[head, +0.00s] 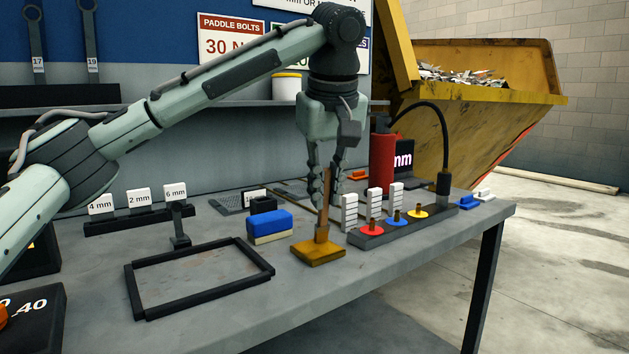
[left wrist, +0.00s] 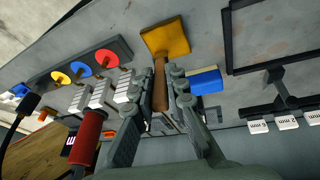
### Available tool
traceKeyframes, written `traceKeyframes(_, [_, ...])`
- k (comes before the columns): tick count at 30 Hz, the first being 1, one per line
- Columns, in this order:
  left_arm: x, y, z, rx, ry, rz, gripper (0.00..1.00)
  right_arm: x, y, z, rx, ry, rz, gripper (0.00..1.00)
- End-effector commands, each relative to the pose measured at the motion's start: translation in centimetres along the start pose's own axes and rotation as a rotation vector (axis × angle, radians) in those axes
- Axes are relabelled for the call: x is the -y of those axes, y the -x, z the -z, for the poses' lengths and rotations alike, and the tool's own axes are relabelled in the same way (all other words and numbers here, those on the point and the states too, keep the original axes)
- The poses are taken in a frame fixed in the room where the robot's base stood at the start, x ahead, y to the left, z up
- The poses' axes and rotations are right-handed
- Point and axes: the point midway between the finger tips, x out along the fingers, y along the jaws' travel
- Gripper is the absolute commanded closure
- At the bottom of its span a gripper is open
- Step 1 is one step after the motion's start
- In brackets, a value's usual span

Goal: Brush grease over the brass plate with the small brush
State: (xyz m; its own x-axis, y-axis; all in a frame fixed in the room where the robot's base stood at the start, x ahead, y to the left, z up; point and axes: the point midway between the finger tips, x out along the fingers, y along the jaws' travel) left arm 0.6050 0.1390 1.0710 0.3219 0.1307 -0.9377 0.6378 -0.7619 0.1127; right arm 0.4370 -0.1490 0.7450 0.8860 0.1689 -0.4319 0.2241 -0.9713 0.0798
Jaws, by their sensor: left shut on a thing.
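My left gripper (head: 330,200) points down over the table and is shut on the upright brown handle of the small brush (head: 322,229). The lower end of the brush is at the brass plate (head: 318,254), a small golden square lying on the table; whether bristles touch it I cannot tell. In the left wrist view, the brush handle (left wrist: 160,85) runs between the fingers of my left gripper (left wrist: 168,80) toward the brass plate (left wrist: 166,38). No grease can be made out. My right gripper is not in view.
A blue-and-cream block (head: 269,226) stands just left of the plate. A dark rack with coloured discs (head: 385,233) and white stepped blocks (head: 350,212) stands close on the right. An empty black frame (head: 150,313) lies front left. A red cylinder (head: 382,158) stands behind.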

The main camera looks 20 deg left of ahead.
Motion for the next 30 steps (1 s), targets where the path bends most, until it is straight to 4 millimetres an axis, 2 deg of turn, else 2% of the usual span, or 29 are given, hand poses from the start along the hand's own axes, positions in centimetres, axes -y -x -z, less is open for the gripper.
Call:
traceKeyframes(6, [-1.6, -0.3, 0.2, 0.002, -0.002, 0.002, 1.0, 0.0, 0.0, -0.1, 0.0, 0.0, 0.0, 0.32])
traceKeyframes(17, [-1.7, -0.2, 0.3, 0.001, -0.001, 0.001, 1.0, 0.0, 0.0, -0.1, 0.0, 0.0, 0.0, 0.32])
traceKeyframes(30, [-2.2, 3.7, 1.7, -0.002, 0.0, 0.0, 1.0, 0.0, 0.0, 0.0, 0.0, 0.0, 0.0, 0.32])
